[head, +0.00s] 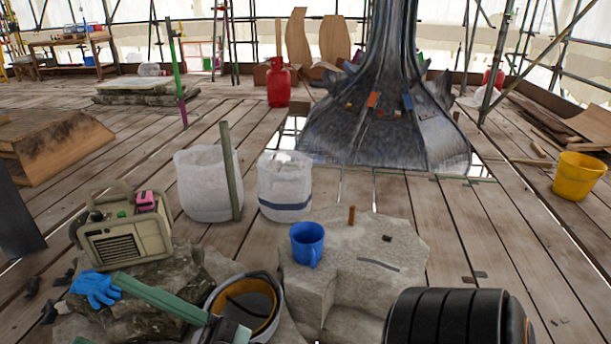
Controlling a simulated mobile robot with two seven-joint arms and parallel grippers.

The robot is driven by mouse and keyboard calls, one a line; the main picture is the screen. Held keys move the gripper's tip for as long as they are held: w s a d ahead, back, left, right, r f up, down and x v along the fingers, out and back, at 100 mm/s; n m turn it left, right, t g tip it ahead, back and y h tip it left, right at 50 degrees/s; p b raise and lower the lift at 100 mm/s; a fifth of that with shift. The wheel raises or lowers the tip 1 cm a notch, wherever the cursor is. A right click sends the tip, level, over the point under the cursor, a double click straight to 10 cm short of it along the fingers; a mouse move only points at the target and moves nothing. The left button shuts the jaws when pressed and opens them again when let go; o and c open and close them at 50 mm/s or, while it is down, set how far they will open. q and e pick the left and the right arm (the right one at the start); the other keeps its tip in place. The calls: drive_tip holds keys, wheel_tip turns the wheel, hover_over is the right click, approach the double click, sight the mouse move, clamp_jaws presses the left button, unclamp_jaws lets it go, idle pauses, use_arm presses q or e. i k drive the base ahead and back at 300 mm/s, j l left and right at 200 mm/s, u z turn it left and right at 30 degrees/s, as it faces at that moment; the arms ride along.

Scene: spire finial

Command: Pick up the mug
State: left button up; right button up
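The blue mug (306,241) stands upright on the left part of the flat top of a pale stone block (360,255). Its open rim faces up. Its handle is on the near side, towards the lower right. Nothing touches the mug except the stone under it. Neither of my grippers can be made out in the head view.
Left of the mug are a hard hat (279,290), a green bar (160,299), blue gloves (96,289) and a radio (125,235). White sacks (285,190) stand behind. A large black ribbed object (450,320) fills the lower right. Open planks lie right.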

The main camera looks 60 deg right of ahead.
sight(307, 238)
drive_tip(key=z, duration=1.9)
drive_tip(key=k+j, duration=0.15)
drive_tip(key=k, duration=0.15)
